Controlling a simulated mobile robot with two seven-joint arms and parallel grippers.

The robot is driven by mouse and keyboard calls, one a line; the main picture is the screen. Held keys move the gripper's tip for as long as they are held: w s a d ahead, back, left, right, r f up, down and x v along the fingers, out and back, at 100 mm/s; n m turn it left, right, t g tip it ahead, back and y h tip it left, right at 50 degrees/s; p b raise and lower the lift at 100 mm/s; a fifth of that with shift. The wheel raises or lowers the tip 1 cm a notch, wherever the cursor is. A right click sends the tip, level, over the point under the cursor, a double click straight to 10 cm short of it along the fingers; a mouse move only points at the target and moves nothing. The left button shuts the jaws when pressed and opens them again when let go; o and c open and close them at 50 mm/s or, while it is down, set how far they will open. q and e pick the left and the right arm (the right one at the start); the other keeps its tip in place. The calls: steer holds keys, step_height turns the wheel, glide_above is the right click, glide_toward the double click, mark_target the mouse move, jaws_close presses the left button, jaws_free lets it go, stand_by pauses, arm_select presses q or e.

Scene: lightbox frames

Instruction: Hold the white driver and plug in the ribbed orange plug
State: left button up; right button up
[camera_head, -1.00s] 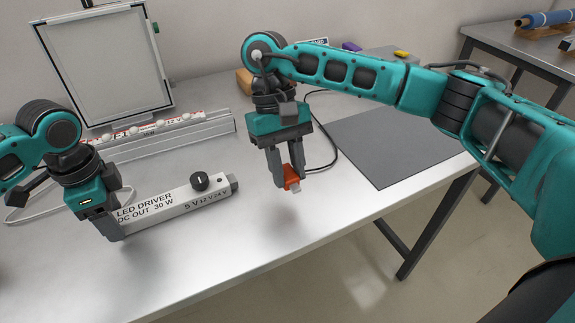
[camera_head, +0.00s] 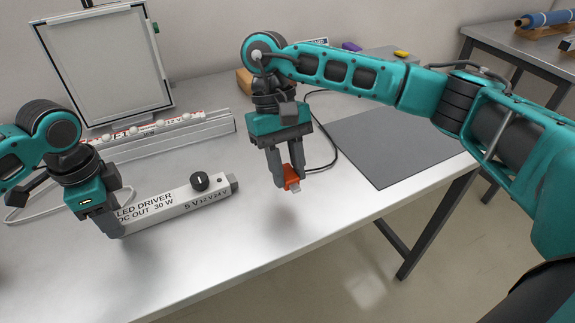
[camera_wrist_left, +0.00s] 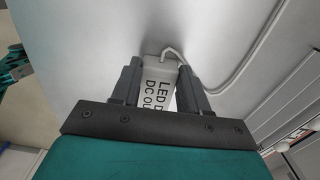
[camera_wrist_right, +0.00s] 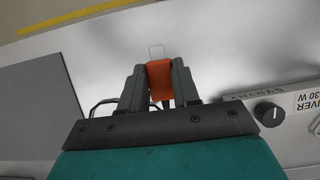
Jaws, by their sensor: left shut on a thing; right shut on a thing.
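The white driver (camera_head: 165,205), lettered LED DRIVER, lies on the table with a black knob (camera_head: 200,181) and a dark end (camera_head: 234,183) at its right. My left gripper (camera_head: 122,213) is shut on its left part; the left wrist view shows the driver (camera_wrist_left: 158,88) between the fingers. My right gripper (camera_head: 288,182) is shut on an orange plug (camera_head: 291,176) and holds it above the table, right of the driver's dark end and apart from it. The plug's pale metal tip points down. The plug also shows in the right wrist view (camera_wrist_right: 160,80); its ribs are too small to tell.
A pale rail (camera_head: 170,138) with a lettered strip and several white knobs lies behind the driver. A framed panel (camera_head: 105,65) stands at the back left. A grey mat (camera_head: 395,145) lies to the right. A dark cable (camera_head: 335,150) curves behind my right gripper.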

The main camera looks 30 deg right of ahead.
stand_by(0.4)
steer(key=shift+w+f+m+y, duration=0.3)
steer(key=shift+w+m, duration=0.05)
steer(key=shift+m, duration=0.45)
steer(key=w+m, duration=0.1)
steer(key=m, duration=0.1)
steer(key=w+f+m+y, duration=0.1)
steer(key=m, duration=0.1)
steer(key=w+f+m+t+y, duration=0.1)
steer(key=m, duration=0.1)
steer(key=shift+d+f+m, duration=0.15)
steer(key=shift+d+m, duration=0.25)
steer(key=w+m+t, duration=0.1)
steer(key=m, duration=0.1)
steer(key=w+d+f+m+y, duration=0.1)
steer(key=m, duration=0.2)
steer(key=w+d+m+t+y, duration=0.1)
steer(key=w+m, duration=0.1)
steer(key=shift+f+m+t, duration=0.3)
steer(key=shift+f, duration=0.1)
steer(key=shift+w+d+f+m+t, duration=0.15)
steer(key=shift+w+d+m+t, duration=0.25)
steer(key=shift+m, duration=0.4)
steer(key=shift+a, duration=0.15)
steer(key=shift+s+a, duration=0.1)
steer(key=shift+a, duration=2.8)
steer(key=shift+a, duration=1.4)
steer(key=o, duration=1.1)
